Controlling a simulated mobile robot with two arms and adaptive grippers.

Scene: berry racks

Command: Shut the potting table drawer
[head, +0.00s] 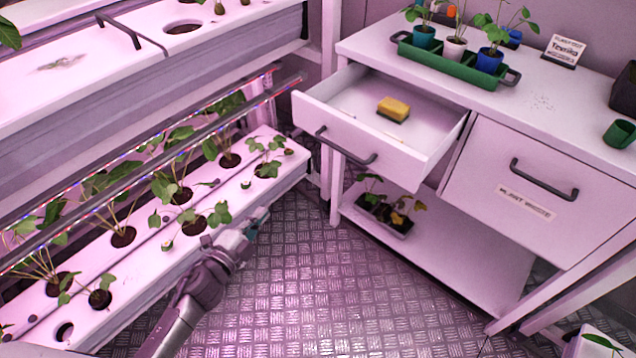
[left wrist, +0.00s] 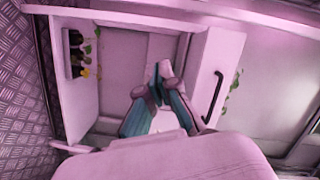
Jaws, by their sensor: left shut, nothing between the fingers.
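The potting table (head: 560,105) stands at the right of the head view. Its left drawer (head: 392,163) is pulled out, with a dark bar handle (head: 345,147) on its front. A yellow sponge (head: 393,109) lies inside. My left gripper (head: 258,220) is shut and empty, left of the drawer and lower in the picture, by the rack's edge. It is apart from the drawer. In the left wrist view its teal fingers (left wrist: 164,72) are together, beside a white panel with a dark handle (left wrist: 213,97), seemingly the drawer front. My right gripper is not in view.
A planted lower rack shelf (head: 140,235) runs close along my left arm. The shut right drawer (head: 550,200) has its own handle. A green tray of pots (head: 450,62) stands on the tabletop, and a black plant tray (head: 385,214) on the lower shelf. The metal floor between is clear.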

